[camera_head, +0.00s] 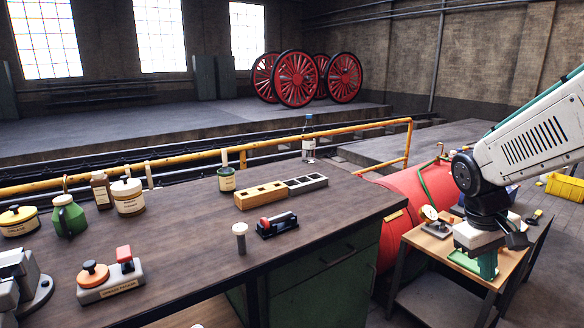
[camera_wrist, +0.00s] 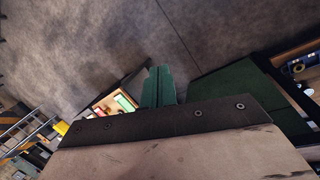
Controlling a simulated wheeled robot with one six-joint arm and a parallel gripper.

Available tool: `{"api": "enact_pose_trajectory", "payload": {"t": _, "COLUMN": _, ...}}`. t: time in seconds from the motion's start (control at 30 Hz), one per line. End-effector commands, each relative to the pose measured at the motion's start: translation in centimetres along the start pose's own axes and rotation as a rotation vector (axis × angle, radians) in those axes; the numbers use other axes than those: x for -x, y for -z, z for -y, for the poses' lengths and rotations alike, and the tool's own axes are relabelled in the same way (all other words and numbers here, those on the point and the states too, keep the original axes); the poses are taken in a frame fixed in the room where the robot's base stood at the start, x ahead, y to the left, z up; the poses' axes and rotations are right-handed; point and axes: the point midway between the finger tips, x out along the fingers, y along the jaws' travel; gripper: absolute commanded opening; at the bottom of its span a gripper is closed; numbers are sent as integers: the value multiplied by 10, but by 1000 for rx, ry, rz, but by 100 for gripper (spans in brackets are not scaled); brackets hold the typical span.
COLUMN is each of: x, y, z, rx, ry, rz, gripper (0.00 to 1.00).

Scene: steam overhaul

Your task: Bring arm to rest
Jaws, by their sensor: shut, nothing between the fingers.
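My arm (camera_head: 530,145) reaches in from the right side of the head view and bends downward at a dark round joint. My gripper (camera_head: 487,268) hangs below it, with green fingers pointing down, over or in front of the small wooden table (camera_head: 432,243) at the right. The fingers are shut and hold nothing. In the wrist view my gripper (camera_wrist: 158,84) shows as two green fingers side by side, with grey floor behind them. I cannot tell the exact height of the fingertips above the table.
A gauge (camera_head: 430,213) stands on the small table. A red tank (camera_head: 405,195) lies behind. A yellow crate (camera_head: 566,186) is at far right.

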Motion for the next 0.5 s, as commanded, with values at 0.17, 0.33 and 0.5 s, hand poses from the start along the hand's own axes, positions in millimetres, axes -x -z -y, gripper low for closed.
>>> {"api": "enact_pose_trajectory", "payload": {"t": 0.17, "x": 30, "y": -76, "z": 56, "rx": -149, "ry": 128, "rz": 22, "gripper": 0}}
{"api": "enact_pose_trajectory", "payload": {"t": 0.33, "x": 46, "y": -134, "z": 101, "rx": -209, "ry": 231, "rz": 2, "gripper": 0}}
{"api": "enact_pose_trajectory", "payload": {"t": 0.5, "x": 57, "y": -166, "z": 124, "rx": -203, "ry": 271, "rz": -95, "gripper": 0}}
